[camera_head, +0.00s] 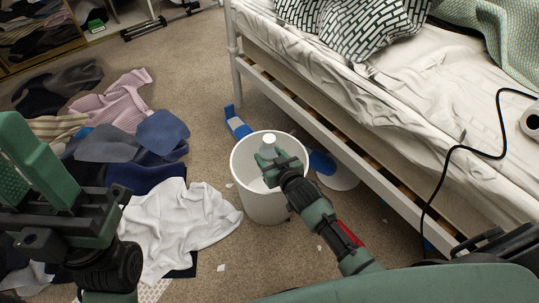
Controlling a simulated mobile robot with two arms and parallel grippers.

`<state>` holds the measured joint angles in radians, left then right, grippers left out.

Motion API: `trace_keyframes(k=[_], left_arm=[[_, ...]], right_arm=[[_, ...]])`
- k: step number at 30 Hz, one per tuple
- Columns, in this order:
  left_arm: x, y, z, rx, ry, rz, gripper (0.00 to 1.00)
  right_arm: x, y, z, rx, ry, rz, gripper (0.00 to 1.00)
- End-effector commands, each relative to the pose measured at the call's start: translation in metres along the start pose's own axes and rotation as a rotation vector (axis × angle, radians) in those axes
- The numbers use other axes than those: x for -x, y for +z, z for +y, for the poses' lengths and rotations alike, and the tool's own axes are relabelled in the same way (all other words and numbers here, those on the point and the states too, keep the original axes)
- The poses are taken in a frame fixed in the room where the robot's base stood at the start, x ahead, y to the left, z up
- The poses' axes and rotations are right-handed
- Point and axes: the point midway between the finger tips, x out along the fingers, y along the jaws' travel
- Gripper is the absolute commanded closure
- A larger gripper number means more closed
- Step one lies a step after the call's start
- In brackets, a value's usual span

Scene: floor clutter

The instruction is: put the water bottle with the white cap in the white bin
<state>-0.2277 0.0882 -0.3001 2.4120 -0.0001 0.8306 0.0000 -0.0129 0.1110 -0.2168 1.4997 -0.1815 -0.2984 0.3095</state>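The white bin (246,200) stands upright on the carpet beside the bed. The white cap (268,140) of the water bottle shows within the outline of the bin's opening, just beyond my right gripper. Most of the bottle's body is hidden behind that gripper. My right gripper (265,167) is over the bin's opening, its fingers right at the bottle. I cannot tell whether they grip it or stand apart. My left gripper (30,185) is large in the left foreground, away from the bin.
The bed (380,110) with its white rail lies along the right. A blue and white object (236,122) lies behind the bin, another white and blue object (335,172) right of it. A white cloth (180,222) and piled clothes (115,125) cover the left floor. Carpet behind is clear.

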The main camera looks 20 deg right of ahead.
Motion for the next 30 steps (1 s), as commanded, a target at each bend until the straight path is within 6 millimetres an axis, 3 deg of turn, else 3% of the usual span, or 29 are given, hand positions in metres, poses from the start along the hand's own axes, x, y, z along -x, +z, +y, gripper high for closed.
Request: trace_keyframes(k=[3, 4, 6, 17, 23, 30], left_arm=[[0.000, 0.000, 0.000, 0.000, 0.000, 0.000, 0.64], [0.000, 0.000, 0.000, 0.000, 0.000, 0.000, 0.64], [0.000, 0.000, 0.000, 0.000, 0.000, 0.000, 0.64], [-0.003, -0.001, 0.000, 0.001, 0.000, 0.002, 0.64], [0.004, -0.002, -0.001, 0.006, -0.020, -0.057, 0.64], [-0.006, -0.007, -0.001, 0.008, -0.026, -0.066, 0.64]], right_arm=[[0.000, -0.001, 0.000, 0.000, 0.000, 0.000, 0.84], [0.000, -0.001, 0.000, 0.000, 0.000, 0.000, 0.37], [0.000, -0.001, 0.000, 0.000, 0.000, 0.000, 0.20], [0.003, -0.001, 0.000, 0.000, 0.000, -0.001, 0.20], [0.033, -0.004, 0.000, -0.001, 0.000, -0.003, 0.20], [0.069, -0.002, 0.000, -0.001, 0.000, -0.003, 0.20]])
